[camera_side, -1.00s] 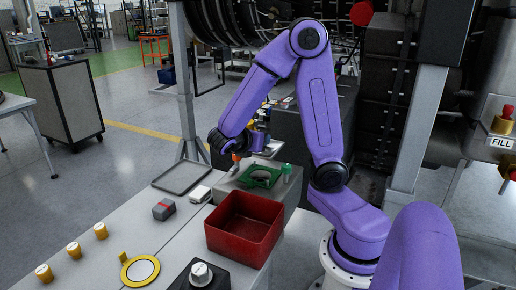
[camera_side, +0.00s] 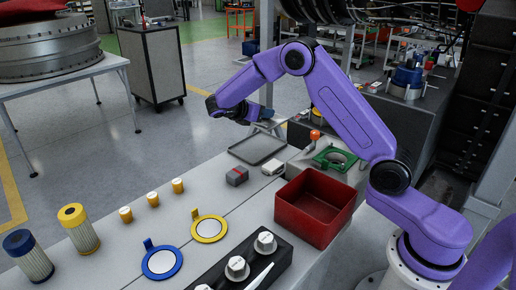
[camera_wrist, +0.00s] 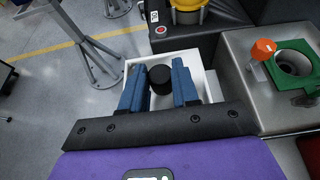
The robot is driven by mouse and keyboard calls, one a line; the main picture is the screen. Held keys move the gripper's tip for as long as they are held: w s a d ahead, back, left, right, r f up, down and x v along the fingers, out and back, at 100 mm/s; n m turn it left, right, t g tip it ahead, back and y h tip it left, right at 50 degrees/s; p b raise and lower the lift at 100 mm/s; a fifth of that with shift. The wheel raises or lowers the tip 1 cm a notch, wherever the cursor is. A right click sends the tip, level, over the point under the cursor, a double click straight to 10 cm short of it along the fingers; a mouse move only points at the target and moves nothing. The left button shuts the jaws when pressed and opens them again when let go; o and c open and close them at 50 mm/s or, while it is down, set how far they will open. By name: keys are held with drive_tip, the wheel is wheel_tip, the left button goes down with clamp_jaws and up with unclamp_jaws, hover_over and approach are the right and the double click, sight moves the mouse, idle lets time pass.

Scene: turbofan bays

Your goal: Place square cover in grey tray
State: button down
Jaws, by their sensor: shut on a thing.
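In the side view my gripper (camera_side: 262,116) is in the air above the far end of the bench, over or just behind the grey tray (camera_side: 240,153). In the wrist view its two blue fingers (camera_wrist: 159,88) are shut on the black knob of the square cover (camera_wrist: 205,72), a pale square plate. The fingers hide part of the cover. In the side view the cover (camera_side: 272,127) shows only as a small light edge under the gripper. The grey tray is shallow, flat and looks empty. I cannot make out the tray in the wrist view.
A green ring fixture (camera_side: 333,157) and an orange-topped tool (camera_side: 314,136) stand right of the tray. A grey-red block (camera_side: 237,176) and a white block (camera_side: 273,167) lie in front of it. A red bin (camera_side: 315,205) is nearer.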

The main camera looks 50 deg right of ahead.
drive_tip(key=w, duration=0.1)
drive_tip(key=w+f, duration=0.1)
drive_tip(key=w, duration=0.1)
drive_tip(key=shift+w+d+f, duration=0.1)
drive_tip(key=shift+w+f, duration=0.05)
drive_tip(key=shift+w, duration=0.05)
drive_tip(key=shift+w+f, duration=0.15)
drive_tip(key=shift+f, duration=0.1)
wheel_tip(320, 180, down, 10)
drive_tip(key=shift+r, duration=0.15)
drive_tip(key=c, duration=0.8)
unclamp_jaws()
drive_tip(key=shift+c, duration=0.2)
